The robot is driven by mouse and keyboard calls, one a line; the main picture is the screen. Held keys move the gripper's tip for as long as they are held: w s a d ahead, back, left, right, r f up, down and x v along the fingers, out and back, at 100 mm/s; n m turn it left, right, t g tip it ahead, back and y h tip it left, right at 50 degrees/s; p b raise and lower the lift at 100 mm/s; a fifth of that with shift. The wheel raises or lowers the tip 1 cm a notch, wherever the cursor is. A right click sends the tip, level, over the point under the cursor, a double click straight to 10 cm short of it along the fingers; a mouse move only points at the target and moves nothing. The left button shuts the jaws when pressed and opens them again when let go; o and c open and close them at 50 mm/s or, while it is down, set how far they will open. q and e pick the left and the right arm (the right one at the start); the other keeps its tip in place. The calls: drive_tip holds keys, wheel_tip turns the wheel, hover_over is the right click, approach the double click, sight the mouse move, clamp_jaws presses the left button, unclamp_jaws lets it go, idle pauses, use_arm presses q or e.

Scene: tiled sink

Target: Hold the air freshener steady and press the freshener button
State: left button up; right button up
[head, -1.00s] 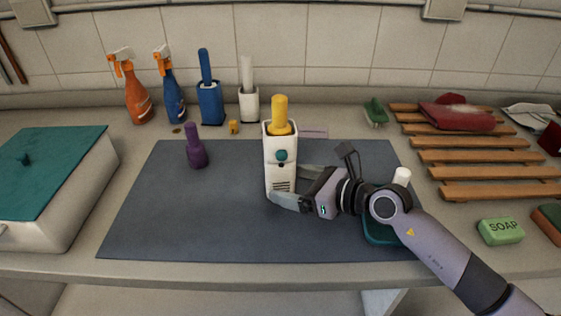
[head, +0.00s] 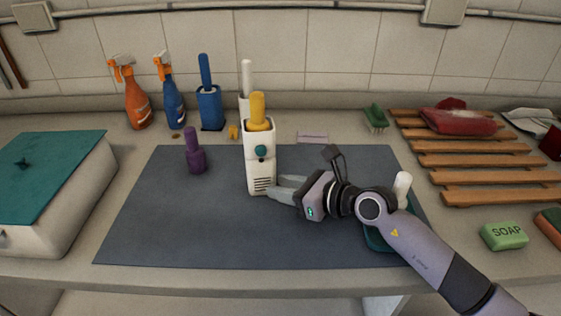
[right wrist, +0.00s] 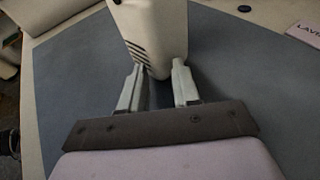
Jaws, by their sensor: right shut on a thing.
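In the right wrist view, the two fingers (right wrist: 158,85) sit on either side of the lower end of the white body (right wrist: 155,35). The button does not show there. My left gripper is not in view.
A purple bottle (head: 194,155) stands left of the freshener on the mat (head: 165,225). Spray bottles (head: 136,95) and brush holders (head: 210,106) line the back. A teal-lidded box (head: 45,170) is left; a wooden rack (head: 465,157) and green soap (head: 503,236) are right. The mat's front left is clear.

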clamp_jaws()
drive_tip(key=o, duration=1.3)
unclamp_jaws()
